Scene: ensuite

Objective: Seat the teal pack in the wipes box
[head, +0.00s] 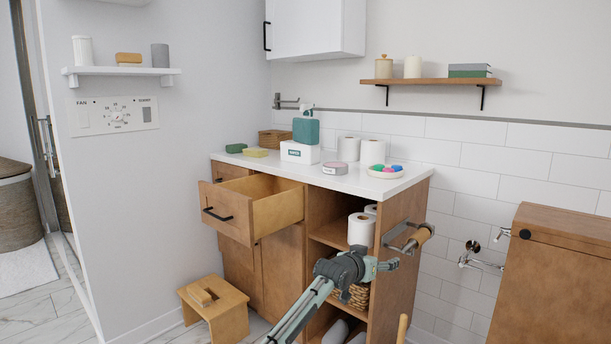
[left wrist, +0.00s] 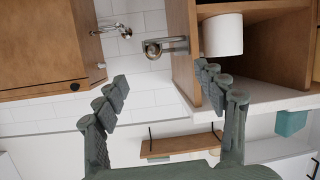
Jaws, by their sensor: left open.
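The teal pack (head: 306,132) stands upright at the top of the white wipes box (head: 300,153) on the counter, with a pale piece showing above it. Its lower end is hidden by the box front, and I cannot tell how deep it sits. The pack also shows at the right edge of the left wrist view (left wrist: 291,123). My left gripper (head: 388,265) is in front of the cabinet's open shelves, low and well away from the pack. In the left wrist view its fingers (left wrist: 164,80) are spread with nothing between them. My right gripper is out of view.
An open drawer (head: 227,215) juts out at the left of the cabinet. A holder with a wooden roller (head: 417,241) sticks out on its right side. White rolls (head: 348,149), a pink-grey tin (head: 335,168) and a dish (head: 385,174) stand right of the box. A stool (head: 213,313) is below.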

